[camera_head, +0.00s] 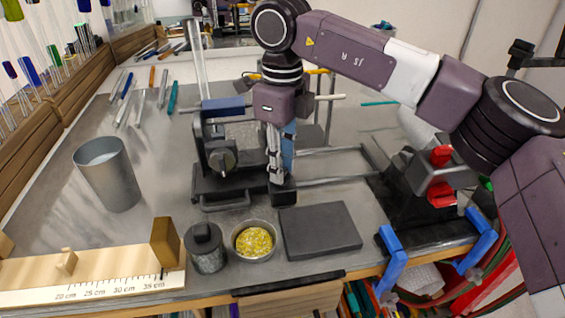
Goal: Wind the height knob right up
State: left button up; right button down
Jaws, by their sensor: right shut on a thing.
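My right gripper (276,168) points straight down at the right side of a black bench apparatus (205,185). Its fingers are shut on a small part just above a black block (284,192); this appears to be the height knob, but the fingers hide most of it. A round dark knob (222,161) on the front of the apparatus faces me, apart from the fingers. A clear glass tube (196,60) stands upright behind the apparatus. My left gripper is not in view.
A grey metal cup (107,177) stands at left. A lidded dark pot (205,248), a dish of yellow bits (254,241) and a dark slab (320,230) line the front. Loose rods lie at the back left.

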jog(key=shift+r, duration=0.1)
jog(key=c, duration=1.7)
grip_release()
jog(key=shift+o, duration=0.2)
jog(key=shift+s, duration=0.15)
